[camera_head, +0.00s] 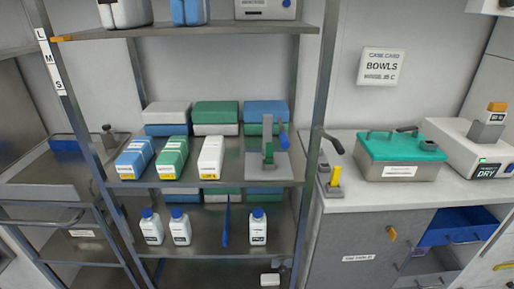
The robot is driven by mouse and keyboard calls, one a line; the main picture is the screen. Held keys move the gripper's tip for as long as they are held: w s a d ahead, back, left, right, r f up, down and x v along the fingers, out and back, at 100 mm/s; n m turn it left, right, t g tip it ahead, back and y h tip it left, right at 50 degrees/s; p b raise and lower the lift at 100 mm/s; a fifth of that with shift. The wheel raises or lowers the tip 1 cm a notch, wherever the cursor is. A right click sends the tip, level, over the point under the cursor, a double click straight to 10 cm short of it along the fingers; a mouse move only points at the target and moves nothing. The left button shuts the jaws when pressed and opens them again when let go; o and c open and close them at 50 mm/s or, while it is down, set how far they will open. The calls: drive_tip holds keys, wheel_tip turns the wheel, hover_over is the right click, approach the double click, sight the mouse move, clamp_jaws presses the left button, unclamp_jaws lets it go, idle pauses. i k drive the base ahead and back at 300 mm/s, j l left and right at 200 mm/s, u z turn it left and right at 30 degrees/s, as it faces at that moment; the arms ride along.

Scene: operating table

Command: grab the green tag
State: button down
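A green upright piece (268,133) stands on a grey device (266,172) at the right end of the middle shelf. It is the narrow green thing that looks most like a tag, but it is too small to be sure. A blue handle (284,138) is beside it on the right. A green box with a white and yellow label (172,155) lies on the same shelf, further left. My gripper is not in view.
The middle shelf (120,183) also holds a blue box (135,157), a white box (211,157) and stacked cases behind. White bottles (257,228) stand below. At right, a green-lidded steel container (397,156) stands on the counter. Shelf posts (318,100) flank the shelves.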

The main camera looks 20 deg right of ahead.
sight(269, 156)
drive_tip(key=u, duration=0.7)
drive_tip(key=i+l+u, duration=0.1)
drive_tip(key=l+u, duration=1.25)
